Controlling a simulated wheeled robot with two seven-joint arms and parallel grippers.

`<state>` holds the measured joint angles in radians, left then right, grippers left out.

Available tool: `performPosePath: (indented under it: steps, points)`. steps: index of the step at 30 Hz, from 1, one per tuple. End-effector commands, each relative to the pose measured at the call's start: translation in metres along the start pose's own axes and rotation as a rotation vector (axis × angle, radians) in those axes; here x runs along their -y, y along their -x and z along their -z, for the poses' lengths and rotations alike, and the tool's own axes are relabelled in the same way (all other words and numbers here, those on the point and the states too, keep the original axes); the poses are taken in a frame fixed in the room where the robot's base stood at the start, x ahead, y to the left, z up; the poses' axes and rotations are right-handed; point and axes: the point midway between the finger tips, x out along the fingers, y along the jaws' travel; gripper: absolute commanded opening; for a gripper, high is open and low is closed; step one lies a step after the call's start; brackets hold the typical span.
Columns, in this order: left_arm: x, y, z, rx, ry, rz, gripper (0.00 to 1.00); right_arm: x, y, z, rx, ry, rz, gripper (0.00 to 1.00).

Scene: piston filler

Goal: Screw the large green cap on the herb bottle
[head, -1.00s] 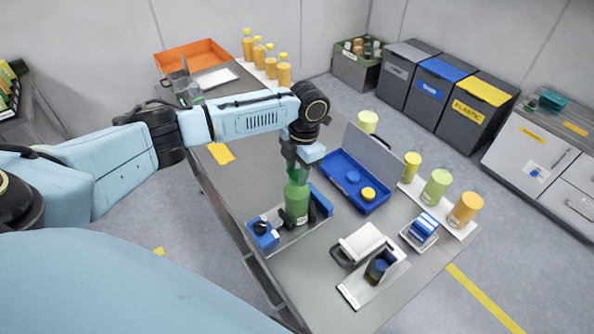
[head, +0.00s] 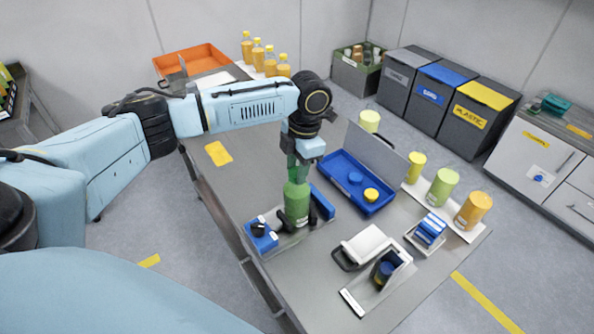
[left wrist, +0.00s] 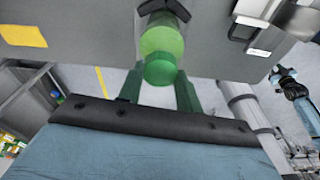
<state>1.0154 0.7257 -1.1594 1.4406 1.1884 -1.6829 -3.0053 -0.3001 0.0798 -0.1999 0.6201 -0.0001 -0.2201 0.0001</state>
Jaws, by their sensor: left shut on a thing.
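The herb bottle (head: 297,210) is a green, see-through bottle standing upright in a holder on the grey table, and it also shows in the left wrist view (left wrist: 162,39). The large green cap (left wrist: 160,69) is at its mouth, between the green fingers of my left gripper (left wrist: 159,78). My left gripper (head: 298,175) points down from above the bottle and is shut on the cap. The fingers hide much of the cap in the head view, so how tightly it sits on the bottle cannot be told. My right gripper is not in view.
The holder has a blue block (head: 261,238) at its left. A blue tray (head: 337,163) with small round caps lies to the right. A white container (head: 366,244) and several coloured jars (head: 443,187) stand farther right. The table behind the yellow patch (head: 218,153) is partly clear.

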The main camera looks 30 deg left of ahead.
Motion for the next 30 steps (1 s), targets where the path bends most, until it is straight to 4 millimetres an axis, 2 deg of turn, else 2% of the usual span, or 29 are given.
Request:
performPosePath:
  steps: [3,12,13,18,30]
  points:
    - [0.0002,-0.0015,0.0001,0.0,-0.017,-0.003,0.0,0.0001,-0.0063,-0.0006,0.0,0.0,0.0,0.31]
    - [0.0007,-0.0007,0.0012,-0.004,-0.022,-0.002,0.0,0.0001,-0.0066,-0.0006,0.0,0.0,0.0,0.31]
    - [0.0007,-0.0007,0.0012,-0.004,-0.022,-0.002,0.35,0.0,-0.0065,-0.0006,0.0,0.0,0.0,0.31]
    - [0.0006,-0.0009,0.0012,-0.004,-0.019,-0.002,0.57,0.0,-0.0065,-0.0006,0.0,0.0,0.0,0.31]
    - [0.0004,-0.0006,0.001,-0.003,-0.015,-0.002,0.59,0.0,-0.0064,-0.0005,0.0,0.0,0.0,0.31]
